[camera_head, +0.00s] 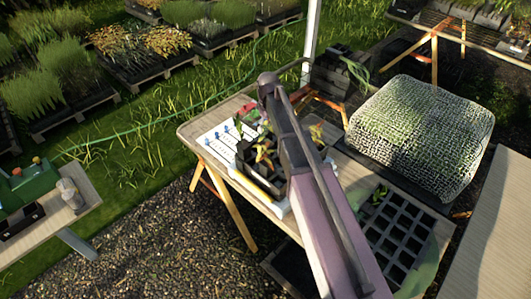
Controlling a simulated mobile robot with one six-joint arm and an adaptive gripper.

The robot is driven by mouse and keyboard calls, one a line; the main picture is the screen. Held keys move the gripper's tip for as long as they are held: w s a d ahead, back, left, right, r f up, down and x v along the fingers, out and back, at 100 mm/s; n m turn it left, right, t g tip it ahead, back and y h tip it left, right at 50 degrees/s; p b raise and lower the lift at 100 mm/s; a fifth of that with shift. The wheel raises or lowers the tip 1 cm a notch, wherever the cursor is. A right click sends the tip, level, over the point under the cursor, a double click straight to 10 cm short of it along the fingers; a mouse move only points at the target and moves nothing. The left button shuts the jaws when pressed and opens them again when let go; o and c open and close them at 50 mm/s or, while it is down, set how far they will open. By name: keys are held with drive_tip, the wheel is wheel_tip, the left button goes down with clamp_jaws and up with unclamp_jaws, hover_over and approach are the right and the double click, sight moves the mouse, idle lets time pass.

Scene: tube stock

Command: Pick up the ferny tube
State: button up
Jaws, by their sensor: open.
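My arm (318,215) reaches from the bottom edge up across the wooden table (190,131), with a dark joint at its upper end. My gripper's fingers do not show; they may be hidden behind the arm. Black planting tubes (246,157) stand grouped on the table just left of the arm. Some hold plants with yellow-orange leaves (264,152), and more yellowish leaves (317,133) show right of the arm. I cannot tell which tube is the ferny one; the plants are small and partly hidden by the arm.
A white sheet with blue marks (217,138) lies on the table's left part. A black cell tray (395,235) lies at the front right. A mesh-covered block (420,135) stands to the right. Another bench (75,205) stands at left; plant pallets fill the back left.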

sight(266, 143)
drive_tip(key=shift+f, duration=0.15)
wheel_tip(266, 143, down, 8)
drive_tip(key=b, duration=0.8)
drive_tip(key=shift+f+b, duration=0.15)
drive_tip(key=shift+b, duration=0.15)
drive_tip(key=shift+f, duration=0.15)
drive_tip(key=f+b, duration=0.3)
drive_tip(key=shift+w+a, duration=0.25)
drive_tip(key=shift+w, duration=0.1)
drive_tip(key=shift+f+b, duration=0.95)
drive_tip(key=shift+b, duration=0.15)
drive_tip(key=c, duration=1.2)
